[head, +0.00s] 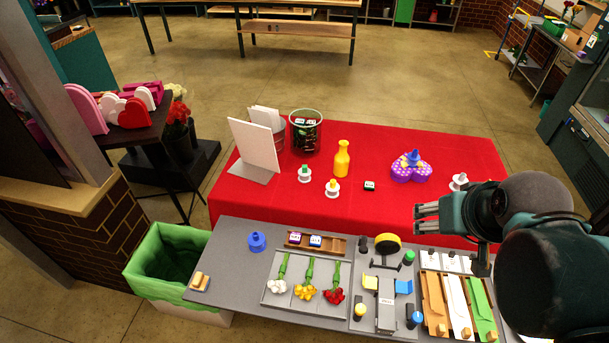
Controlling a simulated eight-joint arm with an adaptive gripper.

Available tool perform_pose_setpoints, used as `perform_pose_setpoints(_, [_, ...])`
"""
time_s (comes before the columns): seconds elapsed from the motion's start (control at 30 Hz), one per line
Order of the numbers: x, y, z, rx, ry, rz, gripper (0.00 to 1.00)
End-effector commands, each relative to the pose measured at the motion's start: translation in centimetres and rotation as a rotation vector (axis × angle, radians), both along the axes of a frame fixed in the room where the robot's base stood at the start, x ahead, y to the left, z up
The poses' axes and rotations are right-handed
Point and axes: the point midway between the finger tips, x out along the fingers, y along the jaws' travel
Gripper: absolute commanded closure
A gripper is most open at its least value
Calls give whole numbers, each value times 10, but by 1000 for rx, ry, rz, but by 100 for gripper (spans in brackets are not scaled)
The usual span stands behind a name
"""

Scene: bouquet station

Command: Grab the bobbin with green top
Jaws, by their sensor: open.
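The bobbin with a green top (305,174) stands on the red-covered table, left of the yellow bottle. It has a white flanged body. A similar bobbin with an orange-yellow top (332,188) stands to its right and nearer to me. A third white bobbin (459,181) stands at the right, just beyond my arm; its top colour is hard to tell. My gripper (417,218) is open and empty, pointing left over the near edge of the red table. It is well to the right of the green-topped bobbin and apart from it.
A yellow bottle (342,159), a dark green bin (306,132), a white panel (254,146), a small dark block (369,186) and a purple heart box (411,168) stand on the red table (450,143). The grey bench (230,269) in front holds flowers, trays and tools.

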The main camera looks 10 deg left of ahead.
Motion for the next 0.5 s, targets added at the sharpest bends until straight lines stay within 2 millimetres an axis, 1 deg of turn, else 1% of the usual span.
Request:
perform_pose_setpoints(0.03, [8, 3, 4, -9, 7, 19, 50])
perform_pose_setpoints(0.2, [31, 14, 13, -44, 36, 95, 50])
perform_pose_setpoints(0.5, [73, 35, 24, -105, 84, 232, 50])
